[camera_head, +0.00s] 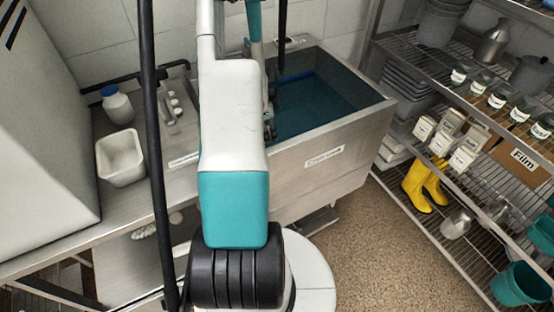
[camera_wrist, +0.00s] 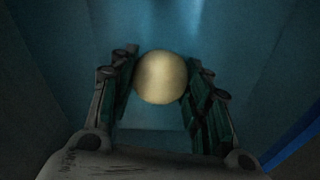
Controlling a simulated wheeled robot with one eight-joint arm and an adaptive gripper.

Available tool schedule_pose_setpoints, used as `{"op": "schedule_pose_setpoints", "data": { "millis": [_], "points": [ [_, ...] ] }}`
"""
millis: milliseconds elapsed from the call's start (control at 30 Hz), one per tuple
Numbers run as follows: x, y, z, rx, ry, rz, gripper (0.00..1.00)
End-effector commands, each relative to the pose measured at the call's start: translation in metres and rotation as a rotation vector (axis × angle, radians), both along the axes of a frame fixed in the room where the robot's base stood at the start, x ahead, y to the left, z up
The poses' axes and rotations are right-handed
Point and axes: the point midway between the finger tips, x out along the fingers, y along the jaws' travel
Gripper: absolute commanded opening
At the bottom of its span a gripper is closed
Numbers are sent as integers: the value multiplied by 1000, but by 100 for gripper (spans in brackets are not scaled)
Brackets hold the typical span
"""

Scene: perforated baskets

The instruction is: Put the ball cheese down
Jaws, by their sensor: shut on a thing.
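The ball cheese (camera_wrist: 161,78) is a pale yellow, round ball in the wrist view. My gripper (camera_wrist: 160,85) is shut on it, with one finger on each side of the ball. Blue surfaces surround the ball and fingers; I cannot tell how far the ball is from the surface behind it. In the head view, my arm reaches toward the metal sink (camera_head: 330,165) with blue inside. The gripper tips and the ball are hidden there behind my arm and the sink's wall.
A white tub (camera_head: 121,160) and a blue-capped bottle (camera_head: 116,104) stand on the metal counter left of the sink. A wire shelf (camera_head: 470,80) with jars, boxes and yellow boots (camera_head: 426,184) stands at the right. Open floor lies between the sink and the shelf.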

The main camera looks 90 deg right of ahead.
Motion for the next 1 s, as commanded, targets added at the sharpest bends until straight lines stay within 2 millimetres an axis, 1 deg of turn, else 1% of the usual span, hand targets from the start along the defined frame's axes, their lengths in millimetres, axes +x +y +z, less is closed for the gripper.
{"op": "schedule_pose_setpoints", "data": {
  "millis": [33, 100, 300, 433, 500, 600, 767, 867, 1000],
  "points": [
    [0, -1, -17, 0, 0, 0, 19],
    [0, -1, -35, 0, 0, 0, 19],
    [0, 0, -84, 0, 0, 0, 19],
    [0, -1, -112, 0, 0, 0, 19],
    [0, 0, -122, 0, 0, 0, 19],
    [0, 0, -131, 0, 0, 0, 19],
    [0, 0, -138, 0, 0, 0, 19],
    [0, 0, -150, 0, 0, 0, 19],
    [0, 0, -172, 0, 0, 0, 19]
  ]
}}
